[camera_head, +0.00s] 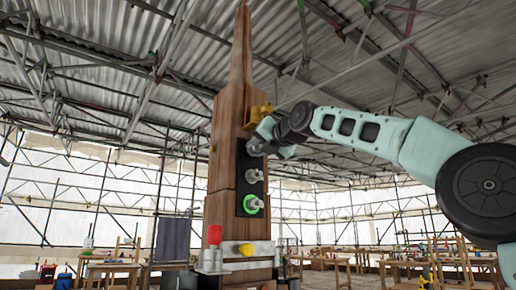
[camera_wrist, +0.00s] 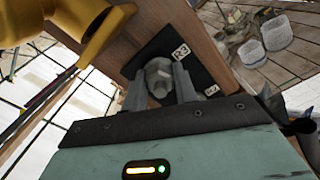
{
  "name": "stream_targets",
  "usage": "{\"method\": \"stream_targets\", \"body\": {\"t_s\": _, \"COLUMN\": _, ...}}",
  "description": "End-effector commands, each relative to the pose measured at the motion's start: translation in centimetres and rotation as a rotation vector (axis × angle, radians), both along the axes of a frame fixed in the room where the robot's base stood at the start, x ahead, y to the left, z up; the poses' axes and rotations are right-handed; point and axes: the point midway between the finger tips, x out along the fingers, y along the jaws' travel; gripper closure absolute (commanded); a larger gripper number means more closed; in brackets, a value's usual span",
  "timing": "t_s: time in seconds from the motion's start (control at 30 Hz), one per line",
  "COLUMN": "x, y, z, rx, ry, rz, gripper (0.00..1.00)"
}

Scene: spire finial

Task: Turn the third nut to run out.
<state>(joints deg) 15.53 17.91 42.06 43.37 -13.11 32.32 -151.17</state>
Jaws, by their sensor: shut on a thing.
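A wooden spire (camera_head: 228,120) stands upright with a black plate (camera_head: 242,190) on its face. In the wrist view, my gripper (camera_wrist: 160,88) is shut on a grey nut (camera_wrist: 159,72), one finger on each side, beside a label reading R3. Below it in the head view are a middle nut (camera_head: 254,176) and a lower nut (camera_head: 253,203) with a lit green ring around it.
A yellow bracket (camera_head: 259,113) sits on the spire just above my gripper and looms close in the wrist view (camera_wrist: 82,28). A red-topped part (camera_head: 214,236) and a yellow knob (camera_head: 246,249) are at the spire's base. Workbenches (camera_head: 110,267) and scaffolding stand behind.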

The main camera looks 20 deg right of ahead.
Motion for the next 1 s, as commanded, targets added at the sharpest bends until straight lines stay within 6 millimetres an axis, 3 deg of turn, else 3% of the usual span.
{"method": "stream_targets", "body": {"t_s": 0.13, "x": 0.1, "y": 0.0, "z": -0.2, "rx": 0.000, "ry": 0.005, "rz": 0.000, "gripper": 0.94}}
{"method": "stream_targets", "body": {"t_s": 0.17, "x": 0.1, "y": 0.0, "z": -0.2, "rx": -0.001, "ry": 0.005, "rz": 0.001, "gripper": 0.63}}
{"method": "stream_targets", "body": {"t_s": 0.2, "x": 0.1, "y": 0.0, "z": -0.2, "rx": 0.000, "ry": 0.005, "rz": 0.000, "gripper": 0.52}}
{"method": "stream_targets", "body": {"t_s": 0.23, "x": 0.1, "y": 0.0, "z": -0.2, "rx": 0.000, "ry": 0.005, "rz": 0.000, "gripper": 0.50}}
{"method": "stream_targets", "body": {"t_s": 0.63, "x": -0.9, "y": -0.4, "z": -0.2, "rx": 0.000, "ry": -0.001, "rz": -0.003, "gripper": 0.50}}
{"method": "stream_targets", "body": {"t_s": 0.77, "x": -3.0, "y": -1.0, "z": -0.5, "rx": 0.000, "ry": -0.002, "rz": -0.005, "gripper": 0.50}}
{"method": "stream_targets", "body": {"t_s": 1.0, "x": -8.2, "y": -2.8, "z": -0.7, "rx": 0.000, "ry": -0.003, "rz": -0.006, "gripper": 0.50}}
